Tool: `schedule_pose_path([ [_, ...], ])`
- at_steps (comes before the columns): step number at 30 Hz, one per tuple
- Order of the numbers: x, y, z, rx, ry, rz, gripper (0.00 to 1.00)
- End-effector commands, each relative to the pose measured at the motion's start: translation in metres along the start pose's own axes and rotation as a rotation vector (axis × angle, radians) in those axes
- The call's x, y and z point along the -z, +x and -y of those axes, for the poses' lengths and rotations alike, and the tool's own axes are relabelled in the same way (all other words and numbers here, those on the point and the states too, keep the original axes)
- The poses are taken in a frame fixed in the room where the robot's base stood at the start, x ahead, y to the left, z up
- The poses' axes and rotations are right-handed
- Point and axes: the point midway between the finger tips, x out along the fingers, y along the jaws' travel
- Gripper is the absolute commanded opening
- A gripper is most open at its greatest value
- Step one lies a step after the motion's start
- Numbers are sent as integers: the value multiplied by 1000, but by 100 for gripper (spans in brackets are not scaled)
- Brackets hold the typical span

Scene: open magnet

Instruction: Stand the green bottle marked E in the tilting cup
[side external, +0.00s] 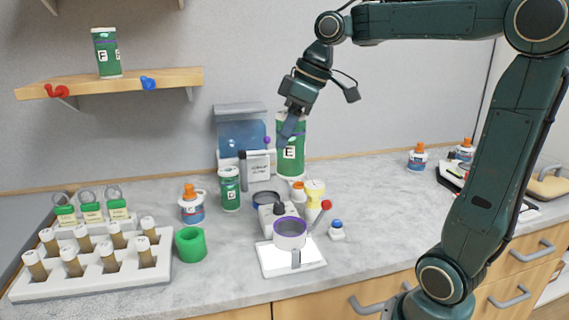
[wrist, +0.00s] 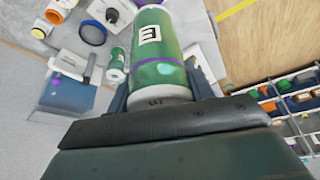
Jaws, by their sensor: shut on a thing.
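My gripper (side external: 291,118) is shut on the green bottle marked E (side external: 291,160). The bottle hangs upright in the air above the back of the counter. In the wrist view the bottle (wrist: 152,45) lies between the two fingers of my gripper (wrist: 160,88), with its E label facing the camera and a purple band round it. The tilting cup (side external: 290,240) is pale grey with a purple rim. It sits on a white base plate (side external: 272,262) at the front of the counter, below and apart from the bottle. Its inside is mostly hidden.
A smaller green bottle (side external: 229,188), a blue-and-white bottle (side external: 192,205) and a green ring (side external: 190,244) stand left of the cup. A vial rack (side external: 85,285) fills the left. A red-knobbed lever (side external: 325,206) and blue-topped item (side external: 337,230) stand right.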

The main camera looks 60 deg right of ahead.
Motion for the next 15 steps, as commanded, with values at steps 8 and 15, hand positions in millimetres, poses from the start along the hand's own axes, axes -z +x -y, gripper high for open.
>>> schedule_pose_path([
  [8,-19,46,1,2,1,1,18],
  [15,-36,87,1,3,0,2,18],
])
